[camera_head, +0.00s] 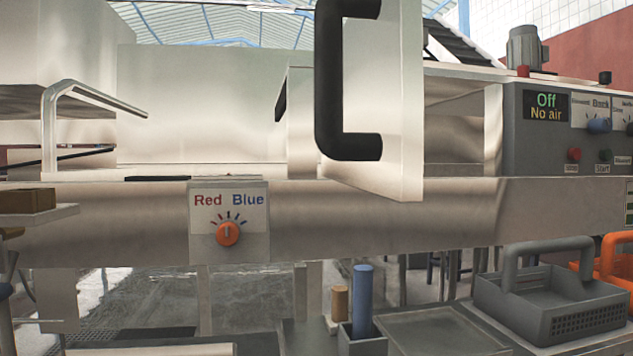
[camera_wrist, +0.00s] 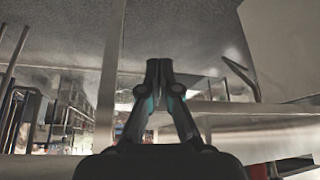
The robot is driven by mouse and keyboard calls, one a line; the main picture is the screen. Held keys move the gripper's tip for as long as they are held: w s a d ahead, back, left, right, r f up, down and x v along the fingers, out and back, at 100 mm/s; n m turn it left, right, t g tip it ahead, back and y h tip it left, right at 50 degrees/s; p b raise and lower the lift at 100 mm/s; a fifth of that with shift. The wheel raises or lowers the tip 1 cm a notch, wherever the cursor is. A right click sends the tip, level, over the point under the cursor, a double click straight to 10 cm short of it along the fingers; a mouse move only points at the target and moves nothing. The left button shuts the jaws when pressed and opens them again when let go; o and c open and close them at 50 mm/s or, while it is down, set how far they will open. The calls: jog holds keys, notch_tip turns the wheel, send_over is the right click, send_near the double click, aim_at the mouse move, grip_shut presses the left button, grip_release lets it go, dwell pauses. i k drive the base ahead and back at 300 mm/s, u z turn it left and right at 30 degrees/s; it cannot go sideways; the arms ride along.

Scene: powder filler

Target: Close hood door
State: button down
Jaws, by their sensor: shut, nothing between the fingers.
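The hood door (camera_head: 398,105) is a pale metal panel that stands swung out toward the head camera, right of the picture's middle. A black bar handle (camera_head: 329,85) is fixed on its left side. The opening behind it is partly hidden by the panel. My gripper (camera_wrist: 159,65) shows only in the wrist view, with its fingers together and nothing between them. It is near metal surfaces of the machine. The handle cannot be made out in the wrist view, and the gripper is not in the head view.
A control panel (camera_head: 566,130) reading "Off, No air" is at the right. A Red/Blue dial (camera_head: 228,233) sits on the front beam. A bent metal pipe (camera_head: 49,130) stands at the left. A grey basket (camera_head: 548,310) and a blue cylinder (camera_head: 362,300) are below.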

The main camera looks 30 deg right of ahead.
aim_at(369, 80)
jog(key=u, duration=0.2)
jog(key=k, duration=1.05)
jog(key=z, duration=0.75)
